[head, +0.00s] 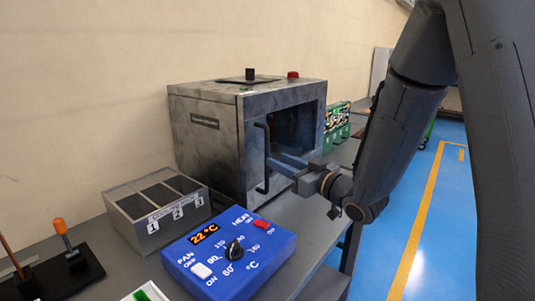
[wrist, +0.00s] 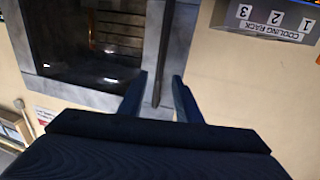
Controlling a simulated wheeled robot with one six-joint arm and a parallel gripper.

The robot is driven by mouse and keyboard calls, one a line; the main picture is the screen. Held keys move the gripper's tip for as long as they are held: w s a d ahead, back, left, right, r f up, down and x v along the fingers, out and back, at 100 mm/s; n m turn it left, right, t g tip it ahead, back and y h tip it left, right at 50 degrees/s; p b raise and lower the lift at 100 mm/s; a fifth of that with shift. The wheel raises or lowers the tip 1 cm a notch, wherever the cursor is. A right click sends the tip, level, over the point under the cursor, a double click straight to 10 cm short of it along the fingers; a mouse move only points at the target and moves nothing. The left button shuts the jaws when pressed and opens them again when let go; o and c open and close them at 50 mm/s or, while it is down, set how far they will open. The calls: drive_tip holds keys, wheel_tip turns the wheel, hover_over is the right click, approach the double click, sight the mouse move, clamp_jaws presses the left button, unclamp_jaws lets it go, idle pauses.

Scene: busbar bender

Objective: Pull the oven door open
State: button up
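The oven (head: 205,140) is a scuffed grey metal box on the bench. Its front has a dark window (head: 297,128), and the door looks shut. A black upright bar handle (head: 262,135) stands on the left side of the door. My gripper (head: 277,162) is at the lower half of the handle. In the wrist view, the two fingers of my gripper (wrist: 160,92) are apart, with the handle (wrist: 160,75) lying between them and gaps showing on both sides. The window also shows there (wrist: 92,38), with rack bars behind it.
A blue control box (head: 230,255) reading 22 °C stands in front of the oven. A cooling rack (head: 157,212) with three numbered slots is at left. A lever on a black base (head: 66,255) is further left. A green rack (head: 337,122) stands beyond the oven. Floor is open at right.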

sight(267, 155)
drive_tip(key=p+x, duration=0.1)
drive_tip(key=x, duration=0.6)
drive_tip(key=shift+p, duration=0.3)
drive_tip(key=shift+s, duration=0.1)
drive_tip(key=shift+c, duration=0.3)
clamp_jaws()
drive_tip(key=shift+d, duration=0.15)
